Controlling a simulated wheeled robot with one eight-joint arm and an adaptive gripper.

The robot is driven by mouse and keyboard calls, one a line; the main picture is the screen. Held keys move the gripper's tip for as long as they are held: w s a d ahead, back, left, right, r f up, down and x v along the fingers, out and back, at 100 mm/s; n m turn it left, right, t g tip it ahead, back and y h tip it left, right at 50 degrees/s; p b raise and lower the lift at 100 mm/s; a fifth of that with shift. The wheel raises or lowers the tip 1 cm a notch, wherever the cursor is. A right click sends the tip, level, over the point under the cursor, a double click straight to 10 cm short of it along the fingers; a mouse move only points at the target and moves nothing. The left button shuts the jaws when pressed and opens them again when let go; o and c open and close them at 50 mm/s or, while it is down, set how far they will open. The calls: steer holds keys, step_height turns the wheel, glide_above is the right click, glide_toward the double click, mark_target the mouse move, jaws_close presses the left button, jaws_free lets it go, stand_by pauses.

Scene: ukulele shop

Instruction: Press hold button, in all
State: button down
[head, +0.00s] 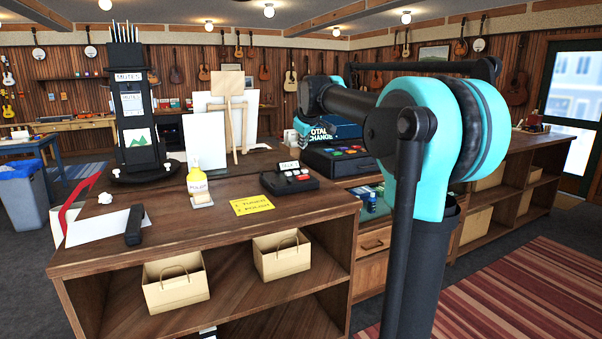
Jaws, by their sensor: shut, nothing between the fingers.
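A small black device (289,180) with a little label or screen and a few red and pale buttons sits on the wooden counter. Behind it to the right is a black cash register (338,160) with several coloured keys and a blue display (327,129) reading "TOTAL CHANGE". I cannot make out a label reading "hold" on either. My arm's teal and dark links cross the right half of the head view, high over the register side, and hide part of it. My gripper does not show, so I cannot see it relative to the buttons.
Carpeted floor is clear at right.

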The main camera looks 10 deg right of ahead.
mark_target(303, 176)
steer(key=shift+w, duration=0.25)
steer(key=shift+f, duration=4.35)
steer(key=shift+f, duration=0.2)
steer(key=shift+f, duration=0.2)
steer(key=shift+f, duration=0.5)
steer(key=shift+r, duration=0.9)
